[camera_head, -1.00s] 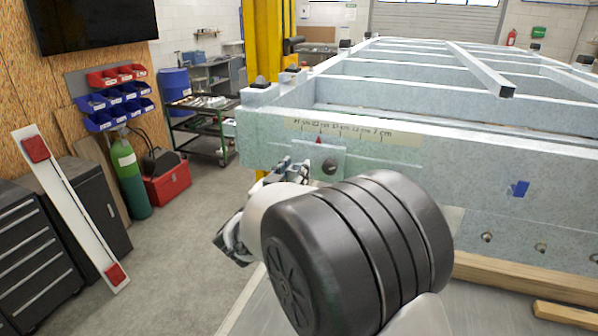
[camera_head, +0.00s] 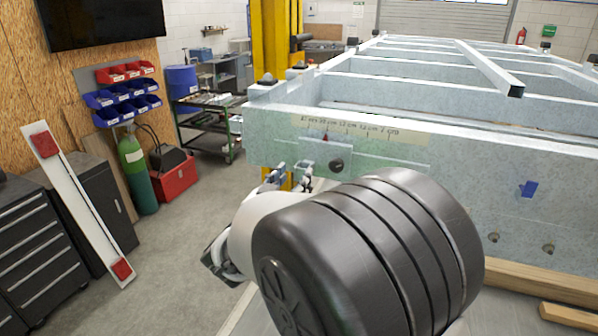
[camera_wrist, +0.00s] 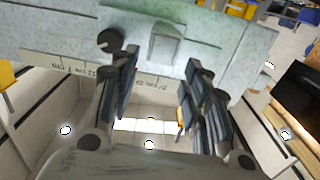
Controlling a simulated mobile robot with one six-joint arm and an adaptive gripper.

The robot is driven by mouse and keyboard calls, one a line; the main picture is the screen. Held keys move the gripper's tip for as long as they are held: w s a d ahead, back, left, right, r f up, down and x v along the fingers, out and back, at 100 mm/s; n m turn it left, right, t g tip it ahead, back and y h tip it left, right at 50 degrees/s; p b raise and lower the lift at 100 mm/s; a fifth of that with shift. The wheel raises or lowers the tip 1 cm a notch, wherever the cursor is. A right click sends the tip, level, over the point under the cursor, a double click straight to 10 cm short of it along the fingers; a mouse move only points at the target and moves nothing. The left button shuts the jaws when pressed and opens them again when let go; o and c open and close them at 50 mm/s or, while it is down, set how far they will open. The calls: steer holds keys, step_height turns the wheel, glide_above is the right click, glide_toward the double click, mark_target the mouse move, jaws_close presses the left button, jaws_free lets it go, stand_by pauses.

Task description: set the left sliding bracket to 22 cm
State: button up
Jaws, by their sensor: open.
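The left sliding bracket (camera_head: 352,158) is a pale plate with a dark round knob (camera_head: 336,165) on the near beam of the trailer frame. Its red pointer (camera_head: 325,137) is under the left part of the scale strip (camera_head: 375,131), near the second label from the left; the exact reading is too small to tell. My gripper (camera_head: 287,177) is left of and below the plate, partly hidden by my arm. In the wrist view my gripper (camera_wrist: 158,98) is open and empty, its fingers apart; the knob (camera_wrist: 110,40) appears beyond the left finger, and the scale strip (camera_wrist: 72,67) is partly covered.
A blue tab (camera_head: 527,189) is on the beam at the right. Wooden beams (camera_head: 545,283) lie below it. A green trolley (camera_head: 208,125), red toolbox (camera_head: 174,180) and green cylinder (camera_head: 137,170) stand left. The floor between them and the frame is clear.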

steer(key=v, duration=0.6)
steer(key=shift+s, duration=0.4)
steer(key=shift+w, duration=0.15)
steer(key=s+d+f+n+g+y+b, duration=0.1)
steer(key=s+d+f+g+y+b, duration=0.1)
steer(key=s+d+f+g+b, duration=0.2)
steer(key=s+d+f+n+g+y+b, duration=0.1)
steer(key=s+d+f+g+b, duration=0.3)
steer(key=s+d+f, duration=0.6)
steer(key=s+d+f+n+g+y+b, duration=0.1)
steer(key=s+d+f+g+b, duration=0.3)
steer(key=s, duration=1.3)
steer(key=d+f+y+b, duration=0.1)
steer(key=d+f+b, duration=0.2)
steer(key=f+b, duration=0.1)
steer(key=shift+d+f+n+g+y, duration=0.3)
steer(key=shift+d+f, duration=0.05)
steer(key=shift+f, duration=0.05)
steer(key=shift+o, duration=0.4)
